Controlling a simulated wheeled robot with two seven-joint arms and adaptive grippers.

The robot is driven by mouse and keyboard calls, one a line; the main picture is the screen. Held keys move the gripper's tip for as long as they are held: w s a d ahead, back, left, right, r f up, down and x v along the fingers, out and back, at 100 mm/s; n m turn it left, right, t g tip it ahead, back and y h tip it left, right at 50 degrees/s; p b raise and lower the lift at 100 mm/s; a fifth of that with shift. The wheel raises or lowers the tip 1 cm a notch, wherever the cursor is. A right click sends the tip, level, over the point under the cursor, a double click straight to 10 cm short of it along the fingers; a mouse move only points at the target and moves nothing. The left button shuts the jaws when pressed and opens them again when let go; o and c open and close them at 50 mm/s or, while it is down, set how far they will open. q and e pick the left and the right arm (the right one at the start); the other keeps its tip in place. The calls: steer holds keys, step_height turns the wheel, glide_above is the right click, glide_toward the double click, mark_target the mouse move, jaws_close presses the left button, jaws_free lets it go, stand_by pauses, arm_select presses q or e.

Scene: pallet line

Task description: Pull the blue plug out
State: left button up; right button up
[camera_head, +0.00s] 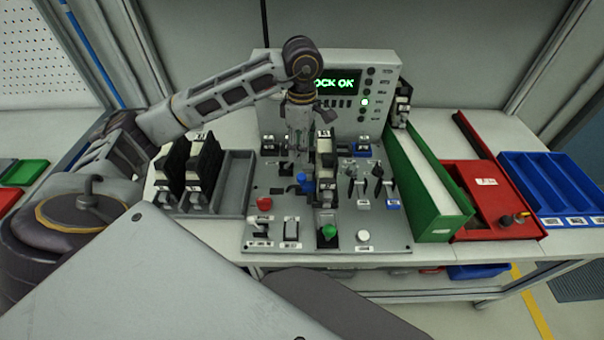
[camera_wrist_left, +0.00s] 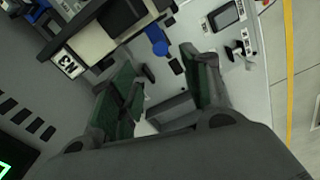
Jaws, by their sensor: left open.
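A small blue piece (camera_head: 305,183) stands on the grey control panel (camera_head: 280,218), left of a tall white and black module; I take it to be the blue plug. In the left wrist view a blue piece (camera_wrist_left: 157,40) shows beyond the fingers, close to the far finger's tip, apart from it. My left gripper (camera_head: 299,148) hangs over the back of the panel, fingers down, behind the blue piece. The wrist view shows its green-padded fingers (camera_wrist_left: 165,88) spread with nothing between them. My right gripper is in neither view.
A display box (camera_head: 385,75) reading "OCK OK" stands behind the gripper. Lever switches (camera_head: 376,172), a red button (camera_head: 264,203) and a green knob (camera_head: 328,231) crowd the panel. A green bin (camera_head: 410,175), red tray (camera_head: 475,188) and blue tray (camera_head: 555,180) stand right.

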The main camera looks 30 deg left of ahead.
mark_target(302, 176)
arm_select(q)
step_height(302, 176, down, 10)
steer(key=shift+f+p, duration=0.1)
steer(key=shift+p, duration=0.3)
steer(key=shift+f, duration=0.7)
jaws_close()
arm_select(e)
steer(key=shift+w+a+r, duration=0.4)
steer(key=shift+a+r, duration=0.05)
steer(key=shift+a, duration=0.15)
